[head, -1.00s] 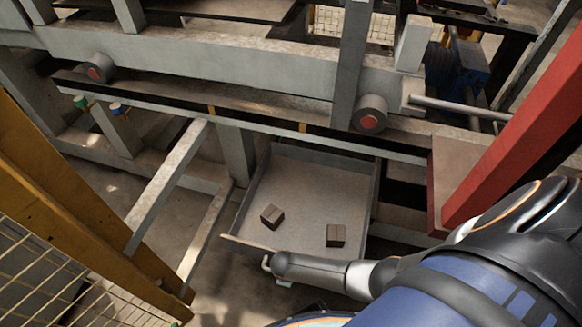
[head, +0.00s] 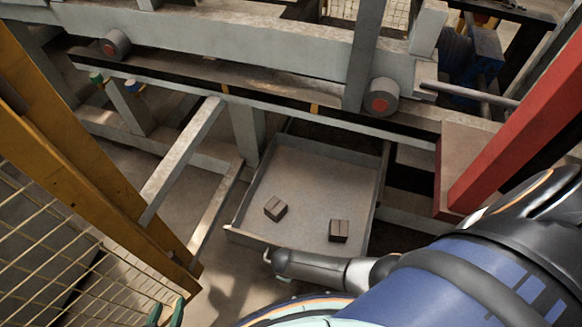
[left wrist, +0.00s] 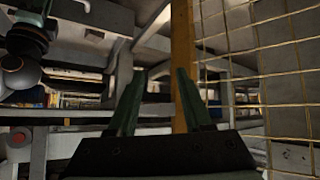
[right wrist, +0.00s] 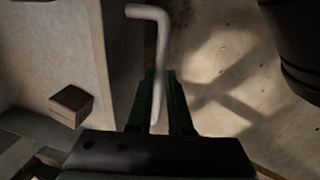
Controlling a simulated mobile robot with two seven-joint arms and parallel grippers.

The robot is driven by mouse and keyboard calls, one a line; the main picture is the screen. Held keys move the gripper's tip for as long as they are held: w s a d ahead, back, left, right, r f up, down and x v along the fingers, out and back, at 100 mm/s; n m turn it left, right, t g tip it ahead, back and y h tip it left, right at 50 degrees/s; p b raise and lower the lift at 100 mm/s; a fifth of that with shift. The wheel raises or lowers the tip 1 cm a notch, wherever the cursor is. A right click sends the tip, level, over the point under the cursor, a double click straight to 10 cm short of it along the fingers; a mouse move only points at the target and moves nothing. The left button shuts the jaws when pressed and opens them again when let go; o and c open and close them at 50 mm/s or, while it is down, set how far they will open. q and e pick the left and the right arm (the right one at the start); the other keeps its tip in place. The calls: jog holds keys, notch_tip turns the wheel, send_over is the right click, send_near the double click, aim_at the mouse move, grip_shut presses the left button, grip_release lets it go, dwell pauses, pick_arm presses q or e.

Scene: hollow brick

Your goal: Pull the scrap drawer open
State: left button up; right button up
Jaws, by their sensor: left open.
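The scrap drawer (head: 305,180) is a shallow grey tray under the machine's frame, standing well out, with two small brown blocks (head: 276,208) (head: 339,231) inside. Its bent rod handle (right wrist: 157,50) shows in the right wrist view between the two green fingers of my right gripper (right wrist: 164,105), which are close together around it. In the head view my right forearm hides most of that gripper at the drawer's front edge. My left gripper (left wrist: 158,100) is open and empty; its fingertips also show at the head view's bottom edge (head: 167,313), left of the drawer.
A yellow post (head: 105,170) and wire mesh fence (head: 80,260) stand at the left. A red post (head: 520,120) stands at the right. Grey beams with rollers (head: 381,103) run above the drawer. Some bare floor (head: 235,280) shows left of the drawer front.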

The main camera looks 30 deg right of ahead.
jog(key=o, duration=0.4)
pick_arm(q)
notch_tip(320, 180, up, 5)
jog(key=p, duration=0.7)
jog(key=shift+r+p, duration=0.1)
jog(key=shift+p, duration=0.2)
pick_arm(e)
jog(key=r, duration=0.4)
jog(key=s+a+r, duration=0.1)
jog(key=r, duration=0.7)
jog(key=shift+s+a+r, duration=0.15)
jog(key=shift+s+a, duration=0.15)
jog(key=shift+a, duration=0.1)
